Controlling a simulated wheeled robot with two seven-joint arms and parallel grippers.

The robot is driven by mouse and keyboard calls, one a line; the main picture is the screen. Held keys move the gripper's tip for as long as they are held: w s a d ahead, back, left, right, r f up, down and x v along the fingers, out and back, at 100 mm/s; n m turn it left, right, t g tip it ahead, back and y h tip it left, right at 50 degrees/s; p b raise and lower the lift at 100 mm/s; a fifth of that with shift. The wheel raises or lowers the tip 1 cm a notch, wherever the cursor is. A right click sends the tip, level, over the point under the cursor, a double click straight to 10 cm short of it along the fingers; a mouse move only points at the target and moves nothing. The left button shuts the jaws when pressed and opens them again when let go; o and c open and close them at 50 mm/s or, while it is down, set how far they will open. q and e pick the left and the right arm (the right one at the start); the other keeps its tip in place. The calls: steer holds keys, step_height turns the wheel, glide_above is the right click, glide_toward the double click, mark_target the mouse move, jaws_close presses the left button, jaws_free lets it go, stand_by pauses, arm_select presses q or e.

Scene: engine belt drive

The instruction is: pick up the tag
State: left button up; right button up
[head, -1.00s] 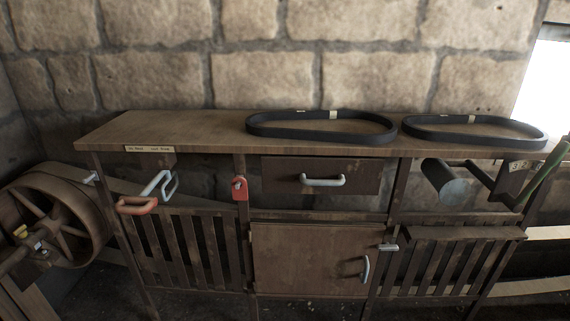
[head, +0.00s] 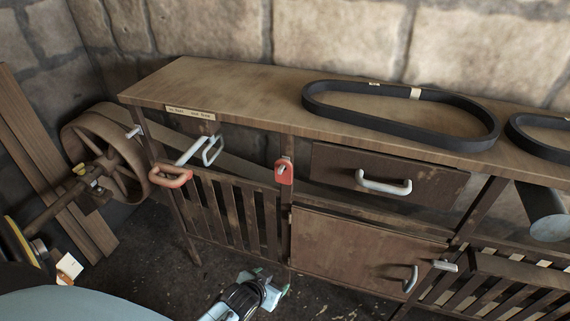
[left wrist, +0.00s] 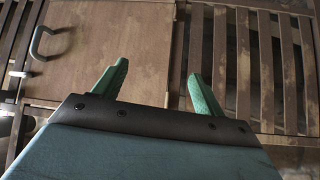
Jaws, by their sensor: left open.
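A pale card (head: 69,267) also shows at the lower left by the machine; I cannot tell which of the two is meant. My left gripper (head: 274,281) is low in front of the bench, below the red tag and apart from it. The left wrist view shows its green fingers (left wrist: 158,74) spread and empty, facing the cabinet door (left wrist: 105,55) and slats. Neither tag is clear in that view. My right gripper is not in view.
The wooden workbench (head: 235,88) carries black belts (head: 400,130). A red-and-white handle (head: 172,176), a drawer handle (head: 383,184) and a door handle (head: 411,278) stick out in front. A large wheel (head: 105,150) stands at the left. Floor in front of the slats is free.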

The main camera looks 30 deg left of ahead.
arm_select(q)
steer(key=w+a+r+n+t+y+p, duration=0.1)
steer(key=w+r, duration=0.2)
steer(key=r, duration=0.4)
steer(key=w+a+r+t, duration=0.1)
steer(key=w+r+t, duration=0.15)
steer(key=r, duration=0.55)
steer(key=n+t+y+p, duration=0.1)
steer(key=y, duration=0.1)
glide_toward(280, 172)
steer(key=f, duration=0.2)
steer(key=x, duration=0.6)
steer(key=r+x, duration=0.1)
steer(key=x, duration=0.2)
steer(key=shift+w+a+b, duration=0.1)
steer(key=shift+a+b, duration=0.05)
steer(key=shift+b, duration=0.15)
steer(key=shift+h, duration=0.3)
steer(key=x, duration=0.4)
steer(key=shift+w+b, duration=0.25)
steer(key=shift+b, duration=0.05)
steer(key=shift+r, duration=0.1)
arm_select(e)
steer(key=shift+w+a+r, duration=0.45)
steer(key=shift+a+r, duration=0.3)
arm_select(q)
steer(key=c, duration=1.1)
steer(key=shift+o, duration=0.2)
